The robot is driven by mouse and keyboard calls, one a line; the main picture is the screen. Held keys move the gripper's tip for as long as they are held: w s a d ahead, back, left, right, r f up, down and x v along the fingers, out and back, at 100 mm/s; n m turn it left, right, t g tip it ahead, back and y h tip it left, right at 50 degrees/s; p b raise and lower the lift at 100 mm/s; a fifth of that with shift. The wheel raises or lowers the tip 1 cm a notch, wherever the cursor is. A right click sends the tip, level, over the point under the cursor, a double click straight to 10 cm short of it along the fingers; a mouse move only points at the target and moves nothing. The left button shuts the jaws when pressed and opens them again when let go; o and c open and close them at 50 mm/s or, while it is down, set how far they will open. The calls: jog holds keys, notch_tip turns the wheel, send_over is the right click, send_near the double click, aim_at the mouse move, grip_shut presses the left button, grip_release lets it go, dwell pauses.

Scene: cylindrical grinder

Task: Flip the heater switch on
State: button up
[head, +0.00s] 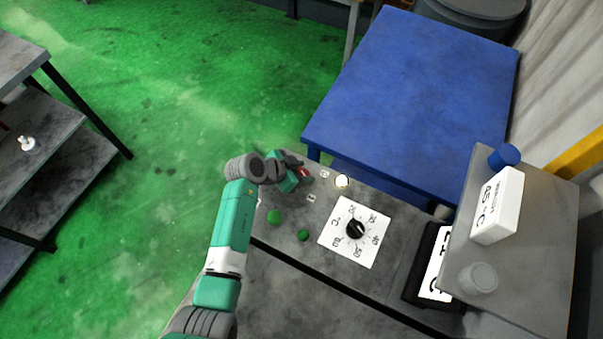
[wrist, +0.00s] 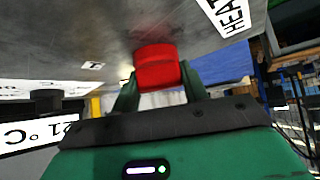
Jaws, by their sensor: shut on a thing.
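The heater switch is a red knob (wrist: 156,68) on the grey control panel (wrist: 90,40), beside a white label reading "HEAT" (wrist: 229,14) in the wrist view. My gripper (wrist: 157,82) has its green fingers on both sides of the red knob and is shut on it. In the head view my gripper (head: 298,174) is at the panel's far left corner and covers most of the red knob (head: 305,173). Small white position marks (head: 311,198) lie near it. A round lamp (head: 342,181) to its right looks bright pale yellow.
A black dial (head: 355,229) on a white temperature scale sits to the right, with green buttons (head: 274,217) in front. A blue table (head: 415,95) is behind.

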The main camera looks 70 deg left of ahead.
jog(key=shift+m+h+b, duration=0.3)
jog(key=shift+m, duration=0.1)
jog(key=o, duration=1)
jog(key=shift+r, duration=0.1)
jog(key=p+v, duration=0.1)
jog(key=v, duration=0.6)
jog(key=shift+s+r, duration=0.25)
jog(key=shift+s, duration=0.1)
jog(key=shift+w, duration=0.1)
